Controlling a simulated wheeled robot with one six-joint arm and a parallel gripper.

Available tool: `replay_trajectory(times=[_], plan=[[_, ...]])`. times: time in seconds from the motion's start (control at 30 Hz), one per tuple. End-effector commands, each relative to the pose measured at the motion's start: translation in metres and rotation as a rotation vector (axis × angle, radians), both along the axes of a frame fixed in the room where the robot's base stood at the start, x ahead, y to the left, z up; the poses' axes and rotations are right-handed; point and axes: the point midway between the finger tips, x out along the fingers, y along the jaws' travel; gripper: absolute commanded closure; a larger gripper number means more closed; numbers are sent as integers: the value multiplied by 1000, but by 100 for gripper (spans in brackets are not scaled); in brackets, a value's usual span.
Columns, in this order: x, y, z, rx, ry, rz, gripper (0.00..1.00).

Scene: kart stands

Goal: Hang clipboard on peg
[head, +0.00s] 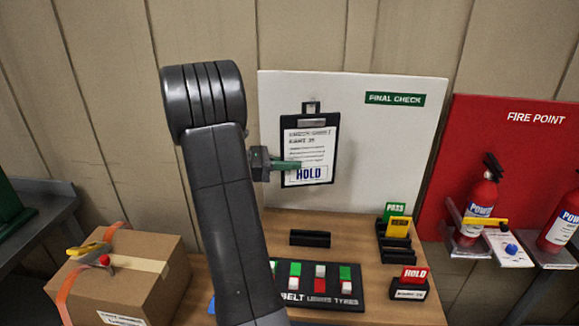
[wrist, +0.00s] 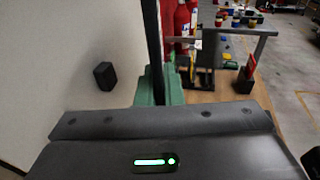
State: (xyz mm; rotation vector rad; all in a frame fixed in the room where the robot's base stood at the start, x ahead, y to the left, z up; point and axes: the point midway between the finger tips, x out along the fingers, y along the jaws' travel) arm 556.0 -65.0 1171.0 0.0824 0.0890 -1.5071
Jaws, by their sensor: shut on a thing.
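The clipboard (head: 319,134) is black with a white sheet marked HOLD and a loop (head: 311,107) at its top. It is upright in front of the white FINAL CHECK board (head: 390,140). My gripper (head: 290,164) is shut on its lower left edge with green fingers. In the wrist view, the clipboard (wrist: 153,45) shows edge-on above my fingers (wrist: 158,90), with a gap to the board on the left. A dark block (wrist: 105,76) sticks out of the board there; I cannot tell if it is the peg. No peg shows clearly in the head view.
On the wooden bench are an empty black holder (head: 310,238), a switch panel (head: 320,295), a rack with PASS and HOLD cards (head: 397,228) and a red HOLD card (head: 414,275). A cardboard box (head: 130,280) stands left, extinguishers (head: 480,205) right. My arm hides part of the bench.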

Motion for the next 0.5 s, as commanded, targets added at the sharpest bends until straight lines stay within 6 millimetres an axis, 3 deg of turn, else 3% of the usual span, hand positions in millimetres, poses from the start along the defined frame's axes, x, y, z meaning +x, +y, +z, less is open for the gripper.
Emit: replay_trajectory(times=[0.5], plan=[[31,-6,-3,0,-2,-1,100]])
